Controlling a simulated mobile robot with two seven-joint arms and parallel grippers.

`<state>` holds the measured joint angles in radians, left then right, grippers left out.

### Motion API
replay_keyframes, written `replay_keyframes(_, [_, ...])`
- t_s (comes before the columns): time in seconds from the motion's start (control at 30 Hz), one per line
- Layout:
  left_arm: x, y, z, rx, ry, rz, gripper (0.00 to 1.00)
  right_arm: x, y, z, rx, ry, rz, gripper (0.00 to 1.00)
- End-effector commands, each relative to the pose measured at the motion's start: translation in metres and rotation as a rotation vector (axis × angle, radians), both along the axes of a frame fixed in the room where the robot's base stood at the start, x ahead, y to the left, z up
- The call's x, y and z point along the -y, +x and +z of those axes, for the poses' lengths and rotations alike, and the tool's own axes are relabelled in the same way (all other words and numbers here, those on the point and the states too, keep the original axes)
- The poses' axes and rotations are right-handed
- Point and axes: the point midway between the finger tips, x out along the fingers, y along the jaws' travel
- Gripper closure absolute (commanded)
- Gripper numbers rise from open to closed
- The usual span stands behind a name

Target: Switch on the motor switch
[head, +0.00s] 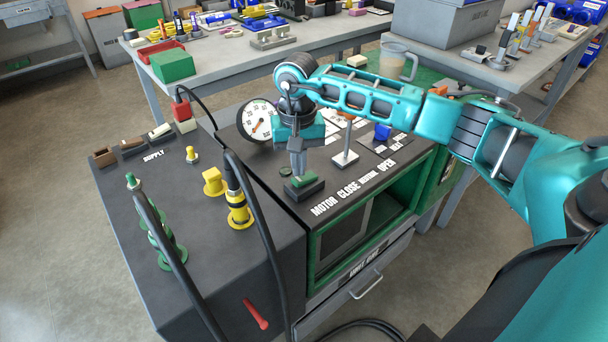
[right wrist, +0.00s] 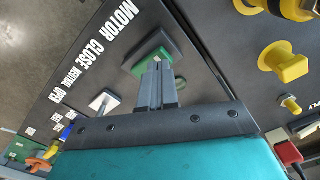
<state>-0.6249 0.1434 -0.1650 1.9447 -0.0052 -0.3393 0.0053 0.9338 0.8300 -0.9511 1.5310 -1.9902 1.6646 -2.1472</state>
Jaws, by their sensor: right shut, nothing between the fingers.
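The motor switch (head: 304,187) is a green rocker on a dark base on the cart's sloping top panel, behind the white MOTOR lettering. It also shows in the right wrist view (right wrist: 147,52), partly hidden by the fingers. My right gripper (head: 298,176) points down with its fingers together and empty, its tips at the green rocker. In the right wrist view the closed fingertips (right wrist: 157,62) overlap the edge of the green part; I cannot tell for sure whether they touch it. My left gripper does not show.
A lever with an orange top (head: 347,140) stands on a white base right of the switch. A round gauge (head: 258,121) stands behind. Yellow (head: 238,210) and green (head: 165,250) connectors with black cables rise on the left. A workbench (head: 225,55) stands behind the cart.

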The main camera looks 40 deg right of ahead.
Motion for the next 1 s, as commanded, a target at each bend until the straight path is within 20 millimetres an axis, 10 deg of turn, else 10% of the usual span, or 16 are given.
replay_keyframes(1.0, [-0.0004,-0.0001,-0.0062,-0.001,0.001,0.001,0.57,0.0000,0.0001,-0.0069,0.000,0.000,0.000,1.00])
